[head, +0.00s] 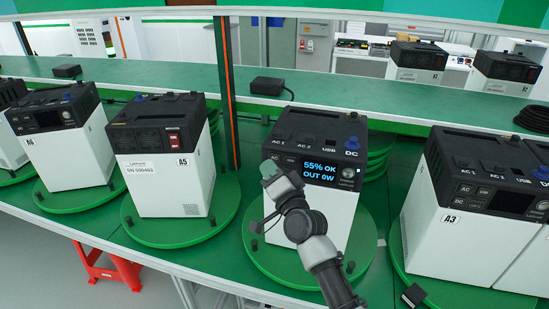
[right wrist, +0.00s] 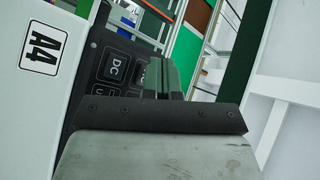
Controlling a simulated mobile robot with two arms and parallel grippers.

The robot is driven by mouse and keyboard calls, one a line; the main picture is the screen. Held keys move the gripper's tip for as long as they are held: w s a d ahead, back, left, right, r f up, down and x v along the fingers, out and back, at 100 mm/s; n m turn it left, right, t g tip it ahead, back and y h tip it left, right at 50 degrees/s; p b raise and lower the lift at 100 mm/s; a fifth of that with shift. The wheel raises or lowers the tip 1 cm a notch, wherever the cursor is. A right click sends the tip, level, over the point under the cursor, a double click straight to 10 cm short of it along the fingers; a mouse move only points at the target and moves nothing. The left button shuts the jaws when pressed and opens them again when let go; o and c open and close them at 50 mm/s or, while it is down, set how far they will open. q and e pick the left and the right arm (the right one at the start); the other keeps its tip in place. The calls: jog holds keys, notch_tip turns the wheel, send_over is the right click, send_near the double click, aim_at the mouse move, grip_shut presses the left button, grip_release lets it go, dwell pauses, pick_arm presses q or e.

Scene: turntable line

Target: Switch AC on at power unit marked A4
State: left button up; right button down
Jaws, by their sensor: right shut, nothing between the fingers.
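The power unit A4 (head: 335,215) stands on a green turntable in the middle of the head view. Its lit display (head: 319,173) reads "55% OK OUT 0W". Its A4 label (right wrist: 43,47) shows in the right wrist view, with a DC button (right wrist: 115,69) and another button, partly hidden, beside it. My right gripper (head: 270,172) is shut and empty, its tip in front of the left part of A4's front panel. It covers the buttons there in the head view. In the right wrist view the fingers (right wrist: 164,78) hide part of the panel; contact cannot be told. My left gripper is not in view.
Unit A5 (head: 160,185) stands left on its turntable, its back with a red switch facing me. Unit A6 (head: 60,155) is farther left. Unit A3 (head: 450,235) is close on the right. A dark post (head: 228,90) rises behind, between A5 and A4.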

jog(key=shift+w, duration=0.1)
dwell(0.7)
jog(key=shift+w+d+b, duration=0.15)
jog(key=shift+w+b, duration=0.15)
jog(key=shift+w+d, duration=0.1)
jog(key=shift+w, duration=0.2)
dwell(0.6)
dwell(0.4)
jog(key=shift+s+a+p, duration=0.25)
jog(key=shift+s+p, duration=0.1)
jog(key=shift+s, duration=0.4)
jog(key=s+p, duration=0.1)
jog(key=s+a+p, duration=0.1)
jog(key=s, duration=0.1)
jog(key=s+p, duration=0.1)
jog(key=shift+s+a, duration=0.25)
jog(key=shift+s, duration=0.1)
